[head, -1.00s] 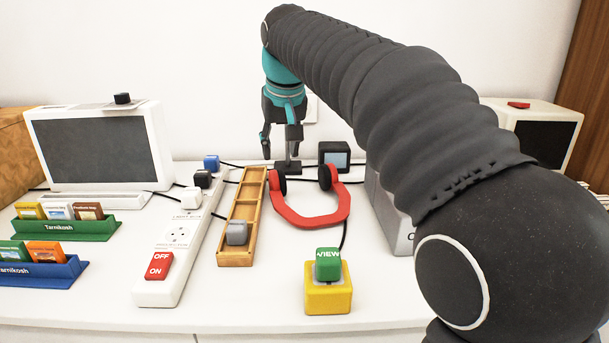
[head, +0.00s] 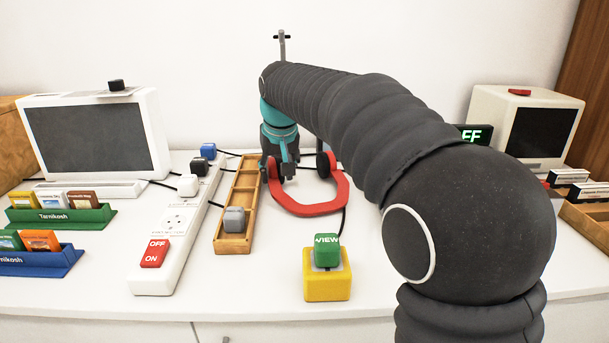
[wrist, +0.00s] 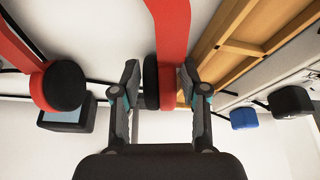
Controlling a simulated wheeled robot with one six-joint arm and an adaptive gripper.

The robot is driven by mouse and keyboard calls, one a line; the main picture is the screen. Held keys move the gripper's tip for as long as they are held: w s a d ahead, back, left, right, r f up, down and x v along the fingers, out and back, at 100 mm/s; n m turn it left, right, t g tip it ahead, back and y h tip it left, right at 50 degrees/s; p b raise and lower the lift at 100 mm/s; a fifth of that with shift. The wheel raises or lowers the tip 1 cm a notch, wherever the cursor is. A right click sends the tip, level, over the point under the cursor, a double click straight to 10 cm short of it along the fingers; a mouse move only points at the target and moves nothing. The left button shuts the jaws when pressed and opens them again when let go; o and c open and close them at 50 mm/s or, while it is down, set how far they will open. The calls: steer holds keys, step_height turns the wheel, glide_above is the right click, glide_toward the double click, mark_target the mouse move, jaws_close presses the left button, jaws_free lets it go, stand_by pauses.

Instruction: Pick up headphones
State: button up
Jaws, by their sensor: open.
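The headphones (head: 312,209), with a red band and black ear pads, lie on the white table near the middle of the head view. My gripper (head: 281,168) points down at their left ear cup, which it partly hides. In the wrist view my open gripper (wrist: 162,82) has one finger on each side of one ear cup and the red band end (wrist: 173,40). A small gap shows on the left side; contact on the right side cannot be told. The other ear cup (wrist: 64,86) lies outside the fingers.
A wooden tray (head: 246,178) with a grey cube stands close left of the headphones, beside a white power strip (head: 173,220). A yellow button box (head: 327,285) with a green VIEW cube is in front. A small dark device (wrist: 66,116) sits near the other ear cup. Black cables cross behind.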

steer(key=shift+x, duration=0.9)
jaws_close()
